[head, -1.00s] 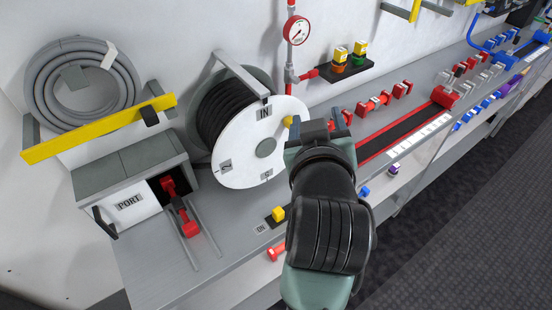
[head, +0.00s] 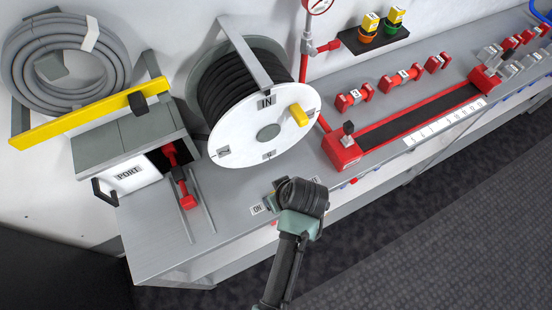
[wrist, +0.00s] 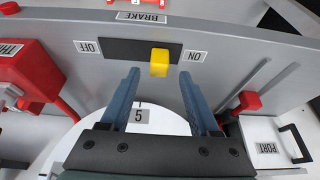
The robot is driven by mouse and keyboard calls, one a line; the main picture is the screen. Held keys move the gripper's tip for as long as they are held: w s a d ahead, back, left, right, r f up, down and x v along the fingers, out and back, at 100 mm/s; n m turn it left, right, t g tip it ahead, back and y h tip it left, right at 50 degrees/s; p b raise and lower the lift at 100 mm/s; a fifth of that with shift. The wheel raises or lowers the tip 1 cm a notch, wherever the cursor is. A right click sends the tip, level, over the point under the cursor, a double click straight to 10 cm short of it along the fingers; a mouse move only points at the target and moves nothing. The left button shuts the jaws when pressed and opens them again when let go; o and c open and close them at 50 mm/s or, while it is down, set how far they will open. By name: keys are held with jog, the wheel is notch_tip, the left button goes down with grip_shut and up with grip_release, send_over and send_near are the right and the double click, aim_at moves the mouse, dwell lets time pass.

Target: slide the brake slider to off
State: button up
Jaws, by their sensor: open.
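The brake slider is a yellow block (wrist: 160,62) in a dark slot plate (wrist: 118,48) on the bench in the wrist view. It sits at the ON end, beside the ON label (wrist: 193,56). The OFF label (wrist: 87,47) is at the other end, and the BRAKE label (wrist: 142,17) runs along the bench edge. My gripper (wrist: 160,80) is open, its two blue-grey fingers apart with the yellow block ahead, between their lines. In the head view my wrist covers the slider; the ON label (head: 257,209) shows beside it.
The hose reel's white disc (head: 262,133) with a yellow knob (head: 299,115) stands close behind. A grey PORT box (head: 135,165) with rails and a red fitting (head: 186,200) is left. A red-ended track (head: 420,122) is right. The floor in front is clear.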

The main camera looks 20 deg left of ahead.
jog(key=shift+x, duration=2.05)
grip_shut()
